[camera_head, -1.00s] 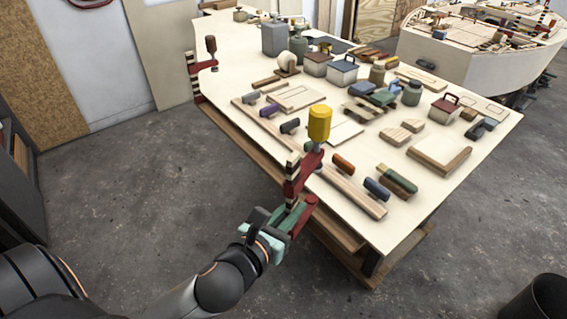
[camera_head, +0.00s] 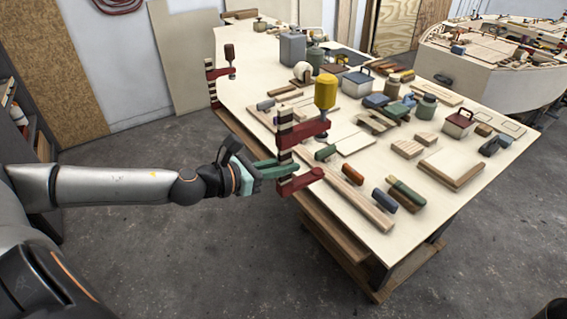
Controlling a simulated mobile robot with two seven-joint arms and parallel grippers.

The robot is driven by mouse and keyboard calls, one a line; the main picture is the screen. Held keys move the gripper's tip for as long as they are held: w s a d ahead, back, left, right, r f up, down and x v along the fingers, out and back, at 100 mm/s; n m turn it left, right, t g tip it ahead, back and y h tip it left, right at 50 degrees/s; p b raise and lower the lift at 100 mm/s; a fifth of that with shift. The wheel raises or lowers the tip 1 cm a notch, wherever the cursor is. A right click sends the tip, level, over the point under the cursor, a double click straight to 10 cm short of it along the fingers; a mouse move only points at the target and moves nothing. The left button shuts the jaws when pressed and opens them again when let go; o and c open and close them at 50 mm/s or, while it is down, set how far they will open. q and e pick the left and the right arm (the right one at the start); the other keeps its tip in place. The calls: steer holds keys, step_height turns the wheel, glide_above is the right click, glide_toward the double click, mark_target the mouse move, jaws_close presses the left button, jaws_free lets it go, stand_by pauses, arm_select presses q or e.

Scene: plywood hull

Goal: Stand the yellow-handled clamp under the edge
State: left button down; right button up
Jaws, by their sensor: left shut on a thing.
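The yellow-handled clamp (camera_head: 326,92) stands about upright at the table's near left edge, handle up. It has a striped bar (camera_head: 285,148), an upper red arm and a lower red arm (camera_head: 301,182). In the picture the upper arm overlaps the tabletop and the lower arm shows lower, near the edge. I cannot tell whether either touches the table. My left gripper (camera_head: 280,168), with green fingers, is shut on the clamp at its bar, between the two arms. My right gripper is not in view.
The pale worktable (camera_head: 355,145) holds wooden strips, blocks, jars and several small tools. A brown-handled clamp (camera_head: 229,53) sits on its far left edge. A boat hull (camera_head: 480,75) stands behind right. The floor left of the table is clear.

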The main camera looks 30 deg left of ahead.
arm_select(q)
steer(key=shift+w+a, duration=0.1)
steer(key=shift+a, duration=0.1)
step_height(320, 180, down, 4)
steer(key=shift+r+b, duration=0.2)
steer(key=shift+b, duration=0.35)
step_height(320, 180, down, 10)
steer(key=b, duration=0.8)
steer(key=shift+r+b, duration=0.2)
steer(key=shift+b, duration=0.2)
steer(key=shift+w+d, duration=0.1)
steer(key=shift+w, duration=0.05)
steer(key=shift+p, duration=0.55)
steer(key=shift+w, duration=0.1)
